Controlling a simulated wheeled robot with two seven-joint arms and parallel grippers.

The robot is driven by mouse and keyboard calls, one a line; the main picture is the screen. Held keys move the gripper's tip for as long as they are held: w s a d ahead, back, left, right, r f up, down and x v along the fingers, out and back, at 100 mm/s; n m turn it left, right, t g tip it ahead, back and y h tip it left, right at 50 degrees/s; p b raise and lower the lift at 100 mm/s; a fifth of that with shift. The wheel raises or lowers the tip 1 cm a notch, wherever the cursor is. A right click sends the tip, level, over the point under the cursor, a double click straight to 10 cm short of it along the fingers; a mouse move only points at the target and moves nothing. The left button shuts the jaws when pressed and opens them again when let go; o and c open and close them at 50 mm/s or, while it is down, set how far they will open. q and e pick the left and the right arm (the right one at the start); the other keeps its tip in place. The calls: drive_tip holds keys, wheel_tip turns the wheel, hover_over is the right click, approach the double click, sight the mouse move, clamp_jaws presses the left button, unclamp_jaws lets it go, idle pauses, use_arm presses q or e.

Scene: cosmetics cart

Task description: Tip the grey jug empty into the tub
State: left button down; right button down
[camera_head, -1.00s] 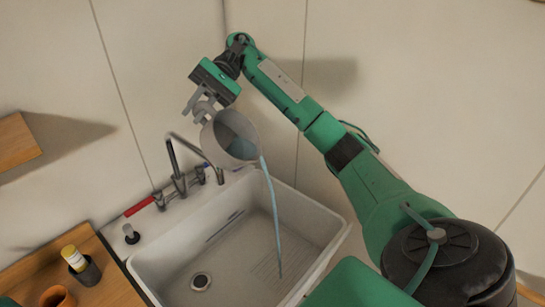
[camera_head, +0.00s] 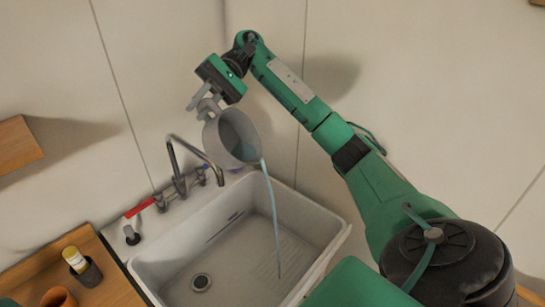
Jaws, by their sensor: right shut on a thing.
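The grey jug (camera_head: 218,140) is tilted over the far side of the tub, with its mouth toward the lower right. Bluish liquid (camera_head: 237,137) shows inside it, and a thin stream (camera_head: 272,205) runs from its lip down into the tub. My left gripper is not in view.
A metal faucet (camera_head: 180,165) arches beside the jug, close to it. A red-handled item (camera_head: 139,207) lies on the tub's back ledge. A wooden counter (camera_head: 110,287) at left holds a dark cup with a yellow-topped item (camera_head: 88,272) and an orange-brown pot (camera_head: 58,298). A wooden shelf (camera_head: 17,145) is at far left.

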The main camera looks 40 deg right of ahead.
sight(210, 97)
drive_tip(key=shift+s+d+r+n+t, duration=0.35)
drive_tip(key=shift+s+r+n, duration=0.25)
drive_tip(key=shift+s+r, duration=0.25)
idle(0.3)
drive_tip(key=shift+s+d+r+y, duration=0.15)
drive_tip(key=shift+r+y, duration=0.1)
drive_tip(key=shift+y, duration=0.15)
drive_tip(key=shift+s+d, duration=0.1)
drive_tip(key=shift+s, duration=0.05)
